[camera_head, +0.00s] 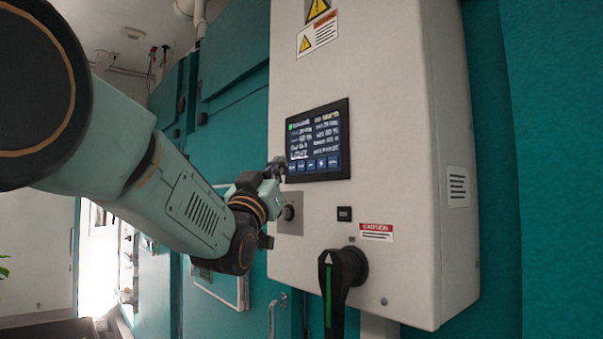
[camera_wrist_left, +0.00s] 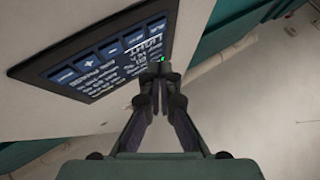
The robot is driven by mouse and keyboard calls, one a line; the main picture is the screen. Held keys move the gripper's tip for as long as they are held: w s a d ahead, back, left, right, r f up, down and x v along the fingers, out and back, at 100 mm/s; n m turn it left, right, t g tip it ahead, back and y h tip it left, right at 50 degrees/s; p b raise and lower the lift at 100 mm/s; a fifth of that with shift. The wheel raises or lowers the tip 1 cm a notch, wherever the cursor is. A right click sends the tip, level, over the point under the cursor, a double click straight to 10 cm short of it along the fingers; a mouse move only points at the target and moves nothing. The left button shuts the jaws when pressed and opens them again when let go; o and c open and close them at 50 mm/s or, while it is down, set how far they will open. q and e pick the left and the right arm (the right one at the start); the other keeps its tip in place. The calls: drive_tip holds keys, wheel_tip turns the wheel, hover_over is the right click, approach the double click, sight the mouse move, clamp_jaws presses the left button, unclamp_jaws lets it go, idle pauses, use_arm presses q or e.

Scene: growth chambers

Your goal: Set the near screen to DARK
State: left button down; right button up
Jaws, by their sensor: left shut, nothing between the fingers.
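The near screen (camera_head: 318,141) is a dark touch panel on the front of a pale control box. It is lit, with white text in two columns and a row of blue buttons along its bottom. The text is too small to read surely. My left gripper (camera_head: 279,166) is shut and empty at the screen's lower left edge. In the left wrist view the screen (camera_wrist_left: 100,62) lies at the upper left, and the shut fingertips (camera_wrist_left: 160,72) overlap its edge. I cannot tell whether they touch it. My right gripper is not in view.
A caution label (camera_head: 376,231) sits above the handle. Teal chamber walls (camera_head: 540,150) stand behind.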

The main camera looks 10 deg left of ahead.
use_arm(q)
drive_tip(key=shift+s+a+b, duration=0.5)
drive_tip(key=shift+s+a, duration=0.3)
drive_tip(key=shift+s, duration=0.25)
drive_tip(key=shift+w, duration=0.1)
idle(1.8)
